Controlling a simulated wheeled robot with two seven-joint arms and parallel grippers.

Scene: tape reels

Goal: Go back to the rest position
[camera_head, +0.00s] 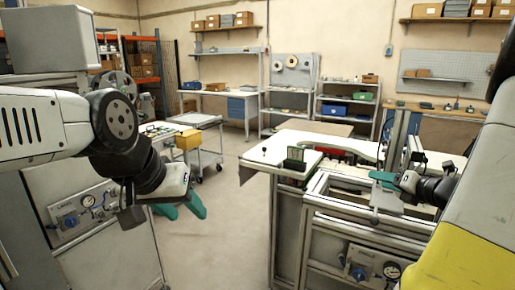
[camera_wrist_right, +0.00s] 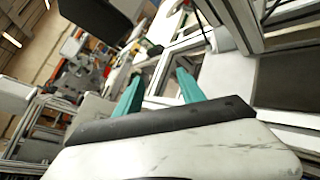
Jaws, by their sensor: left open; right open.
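My left gripper (camera_head: 183,207) has green fingers and hangs over the floor at the left machine's right side. Its fingers are apart, with nothing seen between them. My right gripper (camera_head: 378,181) is over the right workstation, near its upright metal post. In the right wrist view its two green fingers (camera_wrist_right: 157,92) are spread apart with nothing between them. No tape reel shows in either gripper.
The right workstation (camera_head: 262,157) has a white top with a small dark green box (camera_head: 295,158) on it. Shelves line the back wall. The floor between the machines is clear.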

